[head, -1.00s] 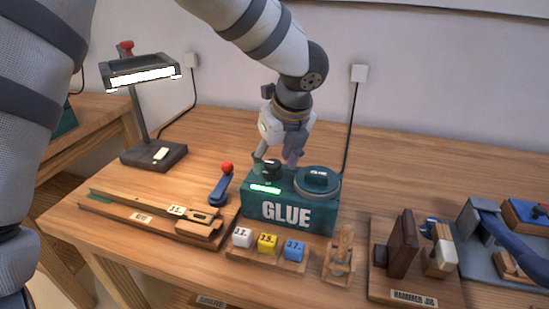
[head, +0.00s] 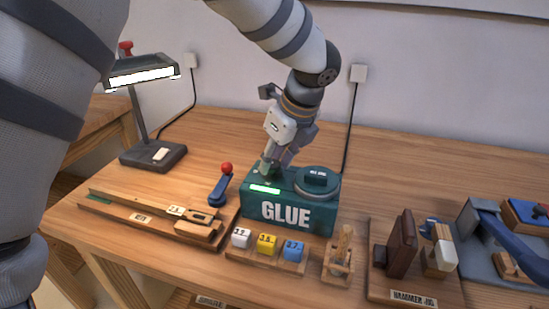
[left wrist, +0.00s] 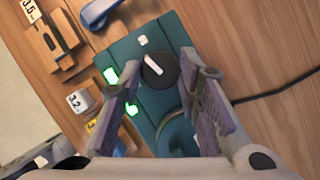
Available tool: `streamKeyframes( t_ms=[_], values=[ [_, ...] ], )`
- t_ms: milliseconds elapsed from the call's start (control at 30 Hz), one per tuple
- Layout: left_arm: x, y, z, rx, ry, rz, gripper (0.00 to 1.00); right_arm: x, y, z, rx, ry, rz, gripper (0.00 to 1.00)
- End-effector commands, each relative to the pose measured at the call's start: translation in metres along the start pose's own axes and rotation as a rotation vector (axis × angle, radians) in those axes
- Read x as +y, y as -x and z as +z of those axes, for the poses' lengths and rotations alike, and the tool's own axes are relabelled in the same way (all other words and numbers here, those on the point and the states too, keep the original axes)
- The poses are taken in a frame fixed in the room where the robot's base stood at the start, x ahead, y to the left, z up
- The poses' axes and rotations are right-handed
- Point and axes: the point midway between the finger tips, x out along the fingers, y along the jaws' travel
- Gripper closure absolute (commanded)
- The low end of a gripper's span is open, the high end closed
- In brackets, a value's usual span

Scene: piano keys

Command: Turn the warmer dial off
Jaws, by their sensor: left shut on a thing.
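The glue warmer is a dark green box (head: 285,214) lettered GLUE, with a round lidded pot (head: 317,182) on its right. A green light (head: 265,189) glows on its top. The black round dial (left wrist: 160,69), with a white pointer line toward the upper left, shows in the left wrist view. My left gripper (head: 269,171) reaches down onto the box top and hides the dial in the head view. In the left wrist view its two fingers (left wrist: 168,80) lie either side of the dial, shut on it. My right gripper is not in view.
A blue lever with a red knob (head: 224,178) stands close left of the box. Number blocks (head: 266,245) and a small wooden stand (head: 338,262) are in front. A lamp (head: 150,115) is at the left, a hammer jig (head: 400,290) at the right. A cord rises behind.

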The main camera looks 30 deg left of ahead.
Motion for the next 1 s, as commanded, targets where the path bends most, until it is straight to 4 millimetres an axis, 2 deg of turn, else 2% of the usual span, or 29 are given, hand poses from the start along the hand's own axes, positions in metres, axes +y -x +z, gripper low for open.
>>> streamKeyframes(
  t_ms=[1000],
  values=[
    [-0.007, -0.005, 0.002, -0.001, 0.882, 0.370, 0.97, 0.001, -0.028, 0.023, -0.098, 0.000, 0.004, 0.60]
  ],
)
